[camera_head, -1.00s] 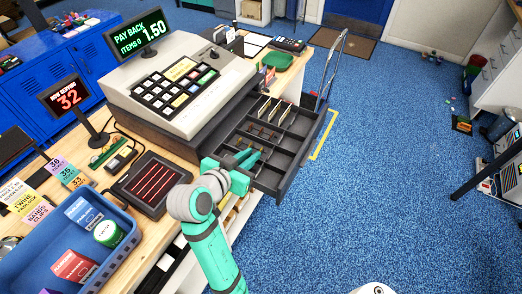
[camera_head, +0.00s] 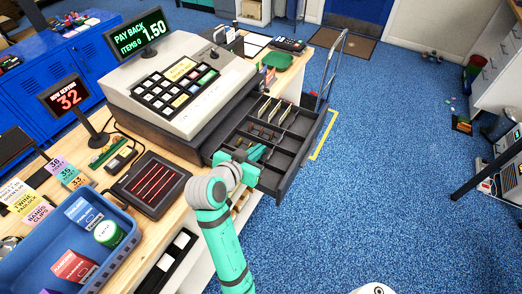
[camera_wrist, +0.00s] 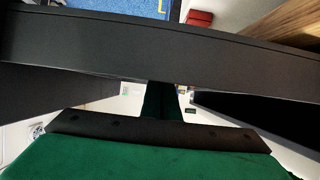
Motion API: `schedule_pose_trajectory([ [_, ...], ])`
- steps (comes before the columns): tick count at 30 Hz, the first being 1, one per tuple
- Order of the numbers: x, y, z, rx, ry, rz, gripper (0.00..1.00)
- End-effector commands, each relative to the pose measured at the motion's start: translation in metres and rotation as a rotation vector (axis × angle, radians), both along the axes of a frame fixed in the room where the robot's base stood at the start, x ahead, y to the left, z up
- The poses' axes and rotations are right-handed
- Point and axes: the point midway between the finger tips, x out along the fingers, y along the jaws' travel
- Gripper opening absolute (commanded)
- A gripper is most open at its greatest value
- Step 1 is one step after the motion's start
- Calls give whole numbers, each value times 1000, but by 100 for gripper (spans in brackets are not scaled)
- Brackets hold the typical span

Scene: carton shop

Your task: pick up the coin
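The open cash drawer (camera_head: 287,178) sticks out from under the register. Its dark tray has several compartments. Small brownish pieces (camera_head: 257,131), perhaps coins, lie in the middle row; they are too small to tell apart. My gripper (camera_head: 257,153) is at the drawer's near compartments, partly hidden behind my own wrist. In the wrist view, a dark bar, seemingly part of the drawer, crosses close to the camera above my green gripper body. No coin shows there, and the finger gap is not clear in either view.
The register (camera_head: 180,80) stands behind the drawer, its display reading "PAY BACK 1.50". Upright dividers (camera_head: 271,110) stand in the drawer's far row. The blue floor at right is open.

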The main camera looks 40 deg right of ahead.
Motion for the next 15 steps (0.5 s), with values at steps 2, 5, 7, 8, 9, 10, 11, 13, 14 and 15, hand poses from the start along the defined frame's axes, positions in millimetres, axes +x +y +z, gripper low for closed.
schedule_pose_trajectory([
  [2, -1, -1, 0, 0, 2, -3, 0],
  [5, -1, -1, 0, 0, 2, -3, 0],
  [7, -1, -1, 2, 0, 0, -3, 0],
  [8, -1, -1, 3, 0, 0, -3, 0],
  [9, -1, -1, 6, 0, 0, -4, 0],
  [10, -1, -1, 8, -1, -1, -4, 0],
  [11, -1, -1, 11, 0, -2, -3, 0],
  [13, 0, -1, 20, -1, -4, -3, 0],
  [14, 0, 0, 24, 0, -4, -2, 0],
  [15, 1, 1, 32, -1, -6, 1, 0],
])
